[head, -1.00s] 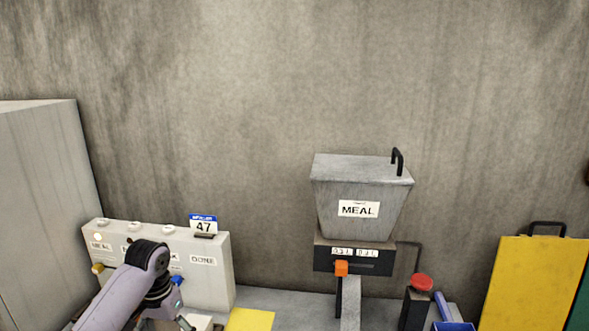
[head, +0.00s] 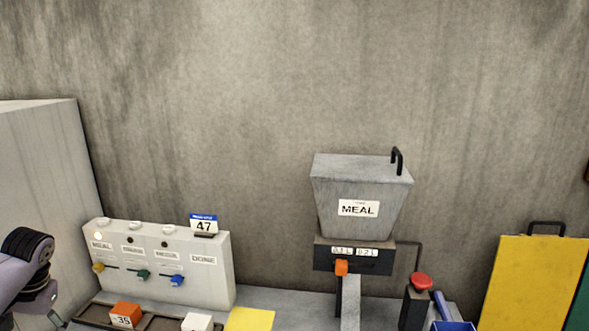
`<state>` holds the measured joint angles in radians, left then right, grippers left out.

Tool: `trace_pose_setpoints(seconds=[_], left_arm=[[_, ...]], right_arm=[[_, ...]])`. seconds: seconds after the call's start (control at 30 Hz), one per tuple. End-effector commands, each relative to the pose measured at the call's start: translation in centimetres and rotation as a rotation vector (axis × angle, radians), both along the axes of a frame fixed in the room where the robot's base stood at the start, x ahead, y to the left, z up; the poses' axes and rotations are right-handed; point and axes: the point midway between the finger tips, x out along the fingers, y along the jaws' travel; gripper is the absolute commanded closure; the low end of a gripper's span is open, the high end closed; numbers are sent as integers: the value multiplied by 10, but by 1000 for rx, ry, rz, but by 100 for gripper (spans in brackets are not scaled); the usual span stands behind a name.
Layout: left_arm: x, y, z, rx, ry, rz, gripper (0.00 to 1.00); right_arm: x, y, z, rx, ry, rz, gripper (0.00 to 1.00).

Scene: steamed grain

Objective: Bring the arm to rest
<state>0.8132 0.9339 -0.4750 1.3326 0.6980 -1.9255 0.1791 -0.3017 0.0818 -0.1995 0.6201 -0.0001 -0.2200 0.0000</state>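My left arm shows at the lower left edge of the head view, and its gripper is out of the frame or cut off below. The arm is apart from the grey panel (head: 218,279) beside it. The panel has labels, one reading MEAL and one DONE, and yellow, green and blue levers; a light glows above the MEAL label. My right arm and gripper are not in view.
A MEAL hopper (head: 335,215) stands at centre with an orange lever (head: 341,267) under it. An orange block (head: 125,313) marked 35 sits in a dark tray (head: 88,311). A red button (head: 421,280), a blue container (head: 455,326) and a yellow board (head: 520,285) are at right.

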Motion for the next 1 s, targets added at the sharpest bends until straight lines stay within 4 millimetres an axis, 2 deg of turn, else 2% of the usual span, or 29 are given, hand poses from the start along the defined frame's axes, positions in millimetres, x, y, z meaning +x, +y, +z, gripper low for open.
trace_pose_setpoints(seconds=[0.03,0.1,0.23,0.37,0.47,0.5,0.63,0.8,1.0], left_arm=[[-8,18,0,25,3,24,19],[-9,32,-37,45,-8,25,19],[-19,70,-88,110,-32,24,19],[-47,117,-145,201,-40,-2,19],[-84,160,-192,290,-31,-55,19],[-102,178,-209,328,-25,-87,19],[-169,229,-254,434,12,-227,19],[-251,270,-286,503,73,-426,19],[-335,293,-303,508,143,-636,19]], right_arm=[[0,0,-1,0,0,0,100],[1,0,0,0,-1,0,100],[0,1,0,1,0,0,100],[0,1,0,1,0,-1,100],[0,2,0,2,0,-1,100],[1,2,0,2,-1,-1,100],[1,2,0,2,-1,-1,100],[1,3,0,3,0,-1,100],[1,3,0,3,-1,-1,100]])
